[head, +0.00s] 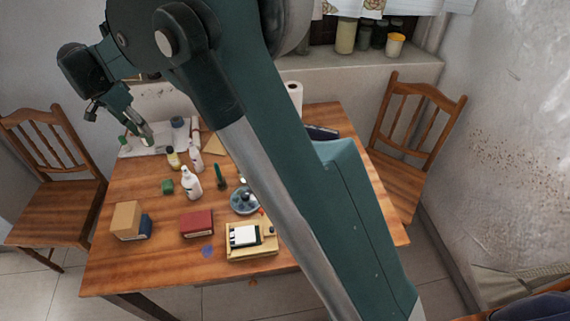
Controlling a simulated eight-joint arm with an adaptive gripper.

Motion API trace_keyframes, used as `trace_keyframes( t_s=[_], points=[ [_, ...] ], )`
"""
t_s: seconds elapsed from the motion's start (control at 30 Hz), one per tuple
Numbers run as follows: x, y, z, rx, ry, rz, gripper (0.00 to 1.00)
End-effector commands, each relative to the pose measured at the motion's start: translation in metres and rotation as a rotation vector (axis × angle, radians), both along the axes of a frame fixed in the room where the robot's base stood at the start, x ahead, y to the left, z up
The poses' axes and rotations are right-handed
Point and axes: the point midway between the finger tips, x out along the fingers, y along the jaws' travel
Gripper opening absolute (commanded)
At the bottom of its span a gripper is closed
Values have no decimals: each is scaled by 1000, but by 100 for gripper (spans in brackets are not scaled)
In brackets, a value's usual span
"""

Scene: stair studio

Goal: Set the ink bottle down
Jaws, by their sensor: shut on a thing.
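My gripper (144,128) is at the upper left, pointing down over the far left corner of the wooden table (130,270). Its fingers are shut on the ink bottle, which is too small and too covered to make out clearly. The fingertips appear in front of the pale sheet or board (160,138) at the table's far left. I cannot tell whether the bottle touches it or hangs above it.
The table's front left is mostly clear.

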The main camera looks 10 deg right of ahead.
Motion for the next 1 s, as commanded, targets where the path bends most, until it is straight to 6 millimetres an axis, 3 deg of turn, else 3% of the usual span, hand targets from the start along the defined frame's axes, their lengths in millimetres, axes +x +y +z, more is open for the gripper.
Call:
trace_keyframes(
  t_s=[0.1, 0.5, 1.0],
  points=[
    [12, -34, 2, 0, 0, -36, 6],
    [41, -136, 4, 0, 0, -148, 6],
    [56, -262, 7, -1, 0, -281, 6]
  ],
)
